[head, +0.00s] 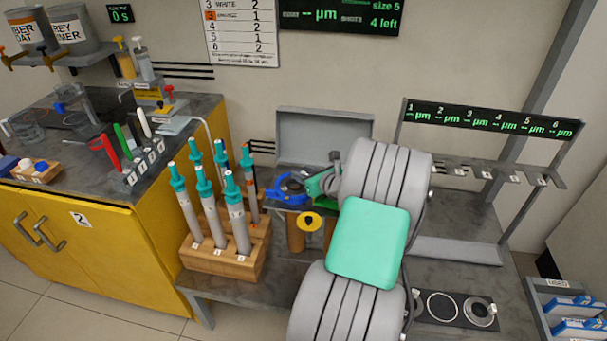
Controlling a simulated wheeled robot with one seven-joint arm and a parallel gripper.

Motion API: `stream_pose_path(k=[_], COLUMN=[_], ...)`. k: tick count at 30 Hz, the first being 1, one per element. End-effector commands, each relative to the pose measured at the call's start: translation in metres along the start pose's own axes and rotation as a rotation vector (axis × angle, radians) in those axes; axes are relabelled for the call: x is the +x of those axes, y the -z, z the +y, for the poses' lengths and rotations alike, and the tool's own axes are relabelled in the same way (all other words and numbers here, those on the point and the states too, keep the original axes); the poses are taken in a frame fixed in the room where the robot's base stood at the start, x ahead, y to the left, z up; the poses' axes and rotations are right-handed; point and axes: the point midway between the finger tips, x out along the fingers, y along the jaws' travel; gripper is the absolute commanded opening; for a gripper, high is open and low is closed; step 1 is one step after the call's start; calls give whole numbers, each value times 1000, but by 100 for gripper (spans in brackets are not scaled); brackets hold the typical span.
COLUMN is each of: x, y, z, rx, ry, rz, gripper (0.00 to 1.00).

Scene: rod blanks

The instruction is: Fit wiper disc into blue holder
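The blue holder (288,188) is an open, curved blue piece at the bench's middle, beside a green and grey part (321,183). My own arm hides what lies to its right. A dark tray (462,318) at the lower right has round places; one shows only a pale ring outline, and another bears a metallic disc (480,312) with a dark ring. I cannot tell whether this is the wiper disc. A yellow disc (310,221) with a dark centre shows below the holder. My gripper is hidden behind my arm links, so its grip does not show.
A wooden block (221,260) with several teal-topped rods stands left of the holder. A slotted rack (490,170) with a display stands at the back right. A yellow cabinet (95,255) with cups and markers is at the left. Blue items fill a bin (560,284) at the right.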

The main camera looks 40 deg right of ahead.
Motion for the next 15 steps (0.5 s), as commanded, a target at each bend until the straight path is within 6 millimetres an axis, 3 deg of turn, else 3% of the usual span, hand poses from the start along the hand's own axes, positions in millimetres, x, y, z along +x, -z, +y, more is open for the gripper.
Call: stream_pose_path(k=[5,15], x=[-19,-103], y=[-4,-4], z=[-2,-1], rx=[1,2], ry=[4,5], rz=[1,1], gripper=[34,34])
